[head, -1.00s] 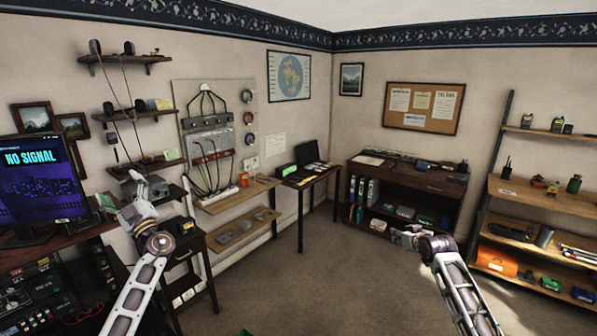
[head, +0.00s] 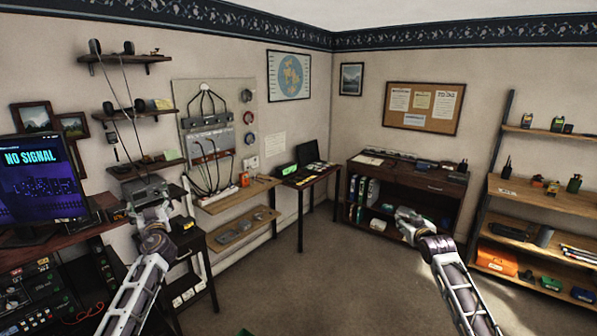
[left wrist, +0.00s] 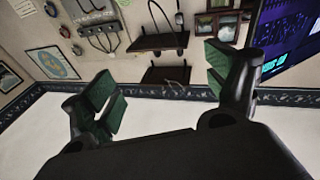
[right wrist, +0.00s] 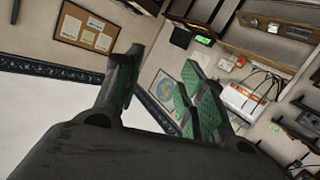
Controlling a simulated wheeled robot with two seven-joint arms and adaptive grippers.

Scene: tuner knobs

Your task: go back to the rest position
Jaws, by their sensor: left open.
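My left gripper (head: 150,205) is in front of the wall shelves and the dark side table at the left of the head view. In the left wrist view its two green-padded fingers (left wrist: 165,82) stand wide apart with nothing between them. My right gripper (head: 403,222) is in front of the dark bookcase in the head view. In the right wrist view its fingers (right wrist: 158,85) are apart and empty. Both grippers are raised in free air and appear clear of the furniture. No object is held by either one.
A monitor (head: 40,180) reading NO SIGNAL stands on the left desk, close to my left arm. A dark bookcase (head: 425,180) is at the back, and a wooden shelf rack (head: 545,195) is at the right. The carpet (head: 310,280) between my arms is mostly clear.

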